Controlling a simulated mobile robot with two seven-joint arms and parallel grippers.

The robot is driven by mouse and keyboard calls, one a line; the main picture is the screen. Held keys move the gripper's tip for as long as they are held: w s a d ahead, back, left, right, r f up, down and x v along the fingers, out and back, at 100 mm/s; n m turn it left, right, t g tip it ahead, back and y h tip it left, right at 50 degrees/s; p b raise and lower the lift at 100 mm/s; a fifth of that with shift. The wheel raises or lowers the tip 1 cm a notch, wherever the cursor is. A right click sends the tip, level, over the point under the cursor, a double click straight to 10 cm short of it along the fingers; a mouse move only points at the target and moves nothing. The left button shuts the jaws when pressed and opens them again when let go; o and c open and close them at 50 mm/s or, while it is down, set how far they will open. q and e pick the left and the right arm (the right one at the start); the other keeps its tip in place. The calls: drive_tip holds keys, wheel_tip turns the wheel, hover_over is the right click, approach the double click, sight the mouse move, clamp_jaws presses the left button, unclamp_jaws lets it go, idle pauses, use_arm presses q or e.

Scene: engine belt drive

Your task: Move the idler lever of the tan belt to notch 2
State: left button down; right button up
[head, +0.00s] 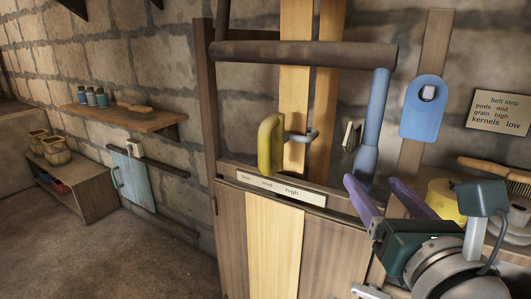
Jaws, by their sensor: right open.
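A tan belt (294,45) runs vertically inside a dark wooden frame, in light and darker strips. In front of it is a yellow handle (268,145) on a short grey metal arm (302,136). A label strip (268,187) below reads "mid" and "high", with a blurred word at its left end. A blue upright bar (371,120) hangs from the dark horizontal bar to the right. No notch numbers are legible. My right gripper (371,183), with purple fingers, is open and empty, right of the yellow handle and apart from it, near the blue bar's lower end. My left gripper is not in view.
A blue tag-shaped piece (419,115) hangs on a post at right. A sign (497,111) lists belt steps for pods, grain and kernels. A brush (490,168) and a yellow round object (446,198) lie behind my right arm. Shelf (130,118) and floor are at left.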

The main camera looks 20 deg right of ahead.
drive_tip(key=x, duration=0.8)
drive_tip(key=shift+w, duration=0.3)
drive_tip(key=shift+d, duration=0.15)
clamp_jaws()
idle(0.9)
